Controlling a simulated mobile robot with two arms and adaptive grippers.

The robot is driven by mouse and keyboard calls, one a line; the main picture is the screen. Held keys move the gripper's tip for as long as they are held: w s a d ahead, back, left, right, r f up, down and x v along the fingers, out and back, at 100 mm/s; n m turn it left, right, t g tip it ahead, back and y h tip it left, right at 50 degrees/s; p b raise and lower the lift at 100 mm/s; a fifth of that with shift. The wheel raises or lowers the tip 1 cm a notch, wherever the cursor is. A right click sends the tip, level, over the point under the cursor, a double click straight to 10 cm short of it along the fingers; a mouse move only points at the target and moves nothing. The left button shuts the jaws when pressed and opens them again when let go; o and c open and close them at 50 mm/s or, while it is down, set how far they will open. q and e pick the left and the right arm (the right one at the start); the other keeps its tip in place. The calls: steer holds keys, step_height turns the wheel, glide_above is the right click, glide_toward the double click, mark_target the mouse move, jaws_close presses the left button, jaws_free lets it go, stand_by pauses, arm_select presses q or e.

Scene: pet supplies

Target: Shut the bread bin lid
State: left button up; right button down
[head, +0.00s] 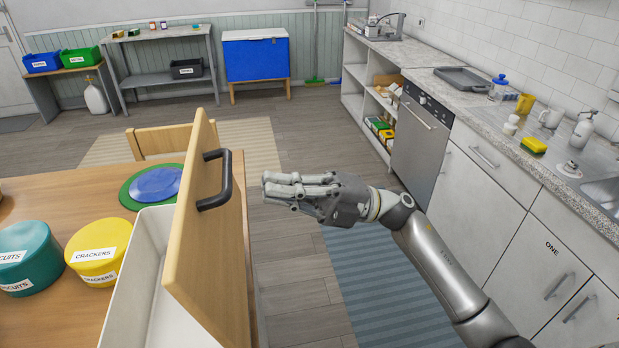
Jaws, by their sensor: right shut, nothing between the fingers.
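The bread bin (143,275) is a white box at the right edge of the wooden table. Its wooden lid (205,250) stands raised, close to upright, with a black handle (222,182) on the side facing right. Part of the bin's inside shows, and it looks empty there. My right gripper (268,186) is shut and empty, just right of the handle and apart from it, with its fingers pointing left. My left gripper is not in view.
A yellow crackers tin (97,250), a teal biscuits tin (27,255) and a blue and green plate (155,184) are on the table (60,196). A chair (160,138) stands behind. The kitchen counter (480,105) runs along the right.

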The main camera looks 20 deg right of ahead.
steer(key=p+x, duration=0.2)
steer(key=x, duration=0.2)
steer(key=shift+w+a, duration=0.1)
steer(key=shift+a, duration=0.15)
steer(key=shift+w, duration=0.1)
